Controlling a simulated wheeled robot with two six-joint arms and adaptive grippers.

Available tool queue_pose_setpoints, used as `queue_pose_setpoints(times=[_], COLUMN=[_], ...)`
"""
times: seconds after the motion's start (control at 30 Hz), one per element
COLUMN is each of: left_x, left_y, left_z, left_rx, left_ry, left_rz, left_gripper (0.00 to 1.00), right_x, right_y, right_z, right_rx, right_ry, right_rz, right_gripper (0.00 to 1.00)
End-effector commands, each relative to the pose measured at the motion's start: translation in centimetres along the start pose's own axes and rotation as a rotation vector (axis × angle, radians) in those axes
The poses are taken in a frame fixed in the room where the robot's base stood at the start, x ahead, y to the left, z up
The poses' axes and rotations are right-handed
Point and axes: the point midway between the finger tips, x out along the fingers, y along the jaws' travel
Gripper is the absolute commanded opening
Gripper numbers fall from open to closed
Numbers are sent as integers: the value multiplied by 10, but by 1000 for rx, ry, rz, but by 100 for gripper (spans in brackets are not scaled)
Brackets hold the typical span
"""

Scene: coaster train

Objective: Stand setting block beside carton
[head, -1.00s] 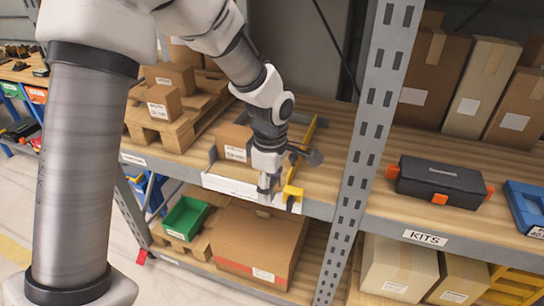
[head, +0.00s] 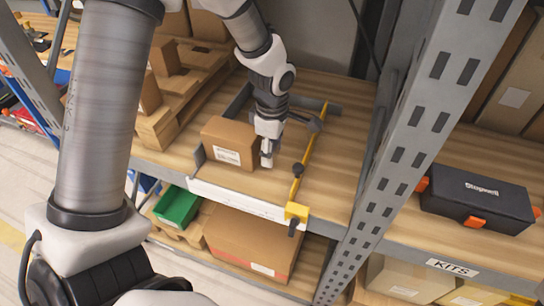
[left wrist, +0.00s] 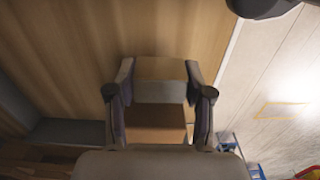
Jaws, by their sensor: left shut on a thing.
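The carton (head: 229,142), a brown box with a white label, sits on the wooden shelf board against a grey fence at its left. My left gripper (head: 267,158) points down just right of the carton, very close to it; I cannot tell whether they touch. In the left wrist view, the left gripper (left wrist: 160,105) is shut on the setting block (left wrist: 160,70), a small block with a tan face and a greyer face between the two fingers. In the head view the block is mostly hidden by the fingers. My right gripper is not in view.
A yellow bar (head: 308,150) with a clamp end (head: 296,212) runs front to back right of the gripper. A white strip (head: 235,199) lines the shelf's front edge. A grey upright (head: 420,140) stands right. Pallets with boxes (head: 170,110) are left.

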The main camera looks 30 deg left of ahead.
Motion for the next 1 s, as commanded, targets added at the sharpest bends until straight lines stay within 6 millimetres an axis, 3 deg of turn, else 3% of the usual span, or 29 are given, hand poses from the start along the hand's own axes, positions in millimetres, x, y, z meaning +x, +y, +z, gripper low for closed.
queue_pose_setpoints(times=[0.2,0.57,0.6,0.67,1.0], left_x=[34,42,41,40,37], left_y=[0,0,0,0,0], left_z=[0,0,0,0,0], left_rx=[0,0,0,0,0], left_ry=[0,-1,-1,-1,-1], left_rz=[-3,0,0,0,0], left_gripper=[0,0,59,77,77], right_x=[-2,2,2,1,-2], right_y=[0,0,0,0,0], right_z=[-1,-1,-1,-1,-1], right_rx=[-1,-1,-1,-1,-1], right_ry=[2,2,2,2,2], right_rz=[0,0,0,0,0], right_gripper=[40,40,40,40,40])
